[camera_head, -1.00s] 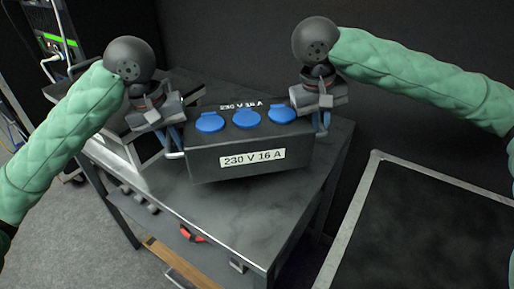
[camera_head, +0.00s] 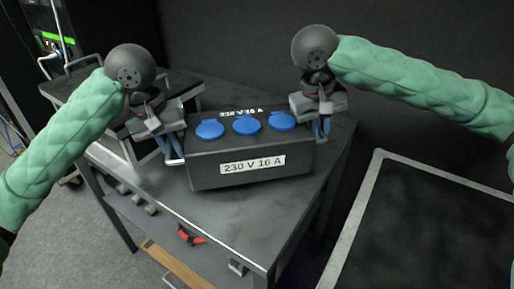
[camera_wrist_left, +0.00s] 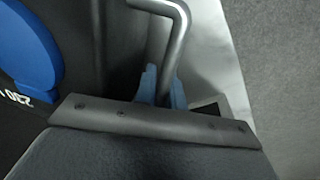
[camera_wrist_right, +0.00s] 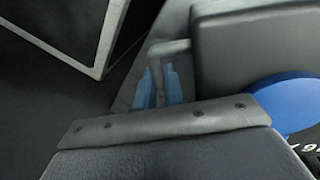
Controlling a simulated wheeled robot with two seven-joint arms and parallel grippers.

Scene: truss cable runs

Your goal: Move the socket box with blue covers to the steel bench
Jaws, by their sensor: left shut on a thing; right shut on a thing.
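The dark socket box (camera_head: 210,172) has three blue covers (camera_head: 246,125) on top and a white "230 V 16 A" label on its front. It is upright over the dark grey bench top (camera_head: 225,215); I cannot tell whether its underside touches. My left gripper (camera_head: 173,151) is shut on the box's left handle, a metal bar that shows in the left wrist view (camera_wrist_left: 181,45). My right gripper (camera_head: 320,130) is shut on the right handle, which shows in the right wrist view (camera_wrist_right: 168,48). The blue fingers partly hide both handles in the head view.
A dark case (camera_head: 75,88) with a metal handle stands at the back left, close to my left gripper. A black surface with a pale metal rim (camera_head: 350,215) is at the right. Red and grey items (camera_head: 188,236) lie on a lower shelf. The bench's front is clear.

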